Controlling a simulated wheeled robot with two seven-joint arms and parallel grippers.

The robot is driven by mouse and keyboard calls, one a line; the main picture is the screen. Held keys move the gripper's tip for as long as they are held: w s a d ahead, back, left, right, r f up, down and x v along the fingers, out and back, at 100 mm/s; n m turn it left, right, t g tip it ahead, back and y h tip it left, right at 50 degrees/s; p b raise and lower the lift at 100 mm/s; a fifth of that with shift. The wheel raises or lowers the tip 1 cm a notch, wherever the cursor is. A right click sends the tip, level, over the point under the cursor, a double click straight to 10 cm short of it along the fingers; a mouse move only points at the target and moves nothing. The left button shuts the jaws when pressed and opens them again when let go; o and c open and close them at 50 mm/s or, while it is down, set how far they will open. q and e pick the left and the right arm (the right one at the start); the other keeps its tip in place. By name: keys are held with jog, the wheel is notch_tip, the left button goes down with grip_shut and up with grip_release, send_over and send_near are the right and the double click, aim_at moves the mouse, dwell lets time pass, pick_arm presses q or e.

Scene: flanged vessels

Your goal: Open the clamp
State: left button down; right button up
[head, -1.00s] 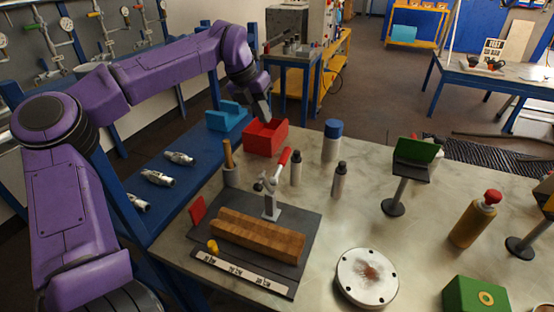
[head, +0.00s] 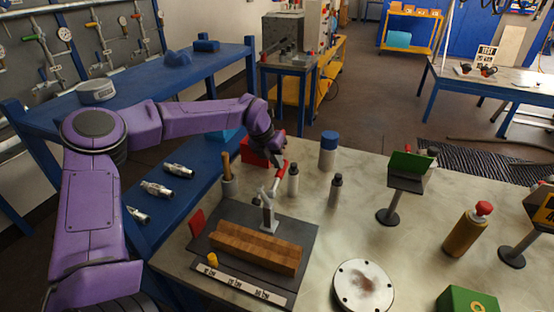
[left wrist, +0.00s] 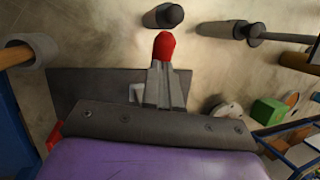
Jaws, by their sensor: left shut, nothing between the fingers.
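The clamp (head: 267,217) is a grey metal toggle clamp with a red-gripped handle (head: 281,175). It stands on a dark plate (head: 305,232) behind a wooden block (head: 255,247). Its handle leans up and to the right. My left gripper (head: 281,156) is shut and empty, close by the handle's upper end. In the left wrist view, the shut fingers (left wrist: 165,82) point at the red handle tip (left wrist: 164,46), which shows just beyond them. I cannot tell whether they touch. The clamp's lower part is mostly hidden there. My right gripper is not in view.
A red bin (head: 252,154) lies behind the gripper. Two dark-capped bottles (head: 293,181) (head: 335,192) and a blue-capped cylinder (head: 328,154) stand right of the clamp. A cup with a wooden handle (head: 229,187) stands left. A round flange (head: 363,288) lies front right.

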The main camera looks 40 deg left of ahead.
pick_arm(q)
jog(key=b+x, duration=0.2)
jog(key=b, duration=0.1)
jog(key=shift+a+f, duration=0.15)
jog(key=shift+a, duration=0.1)
jog(key=shift+s+d+r, duration=0.1)
jog(key=shift+s+r, duration=0.1)
jog(key=shift+r, duration=0.05)
jog(key=shift+f, duration=0.1)
jog(key=shift+r+p, duration=0.3)
jog(key=shift+p, duration=0.15)
jog(key=w+v, duration=0.1)
jog(key=v, duration=1.3)
jog(key=shift+w+a+r+p, duration=0.25)
jog(key=shift+a+r+p, duration=0.05)
jog(key=shift+p, duration=0.05)
